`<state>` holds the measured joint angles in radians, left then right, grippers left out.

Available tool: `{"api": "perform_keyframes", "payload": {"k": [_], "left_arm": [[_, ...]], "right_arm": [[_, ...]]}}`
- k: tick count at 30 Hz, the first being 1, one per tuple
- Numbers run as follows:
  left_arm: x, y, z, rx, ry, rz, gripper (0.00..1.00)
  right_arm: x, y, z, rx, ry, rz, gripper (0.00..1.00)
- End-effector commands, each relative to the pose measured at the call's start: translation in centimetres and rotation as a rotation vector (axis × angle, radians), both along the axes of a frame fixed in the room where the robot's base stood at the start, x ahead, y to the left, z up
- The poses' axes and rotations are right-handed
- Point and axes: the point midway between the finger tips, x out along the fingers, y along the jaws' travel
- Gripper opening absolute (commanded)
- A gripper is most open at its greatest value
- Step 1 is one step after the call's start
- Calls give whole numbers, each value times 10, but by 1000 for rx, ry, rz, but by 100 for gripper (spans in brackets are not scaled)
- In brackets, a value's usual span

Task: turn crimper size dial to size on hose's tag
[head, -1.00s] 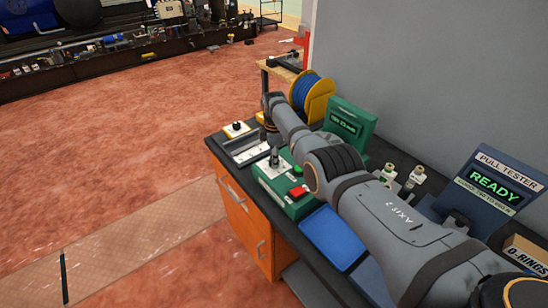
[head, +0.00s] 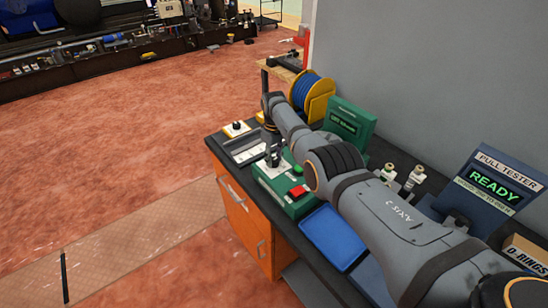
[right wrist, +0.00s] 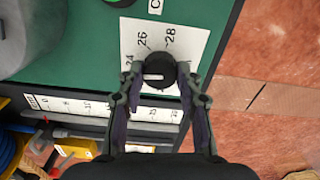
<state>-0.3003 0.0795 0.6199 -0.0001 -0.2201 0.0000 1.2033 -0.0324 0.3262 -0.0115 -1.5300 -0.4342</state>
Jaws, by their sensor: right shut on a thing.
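The crimper (head: 297,205) is a green box on the bench, with a red button and a green button on top. Its size dial (right wrist: 155,76) is a black knob with a white pointer mark, on a white plate (right wrist: 194,42) printed with 26, 28 and a partly hidden number. The mark points left in the right wrist view. My right gripper (right wrist: 160,74) is shut on the dial, one finger on each side; it also shows small in the head view (head: 273,155). My left gripper is not in view. I cannot make out the hose or its tag.
A green display (head: 348,124) stands behind the crimper; its text is too small to read surely. A blue tray (head: 333,237) lies in front, and the pull tester (head: 492,185) reads READY. A blue hose reel (head: 312,92) stands at the back.

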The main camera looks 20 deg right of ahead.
Motion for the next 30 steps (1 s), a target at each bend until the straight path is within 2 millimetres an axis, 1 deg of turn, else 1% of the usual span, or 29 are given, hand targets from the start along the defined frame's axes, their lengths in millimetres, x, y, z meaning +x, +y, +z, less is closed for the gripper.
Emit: {"api": "perform_keyframes", "payload": {"k": [30], "left_arm": [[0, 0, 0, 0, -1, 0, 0]], "right_arm": [[1, -1, 2, 1, -4, -965, 3]]}}
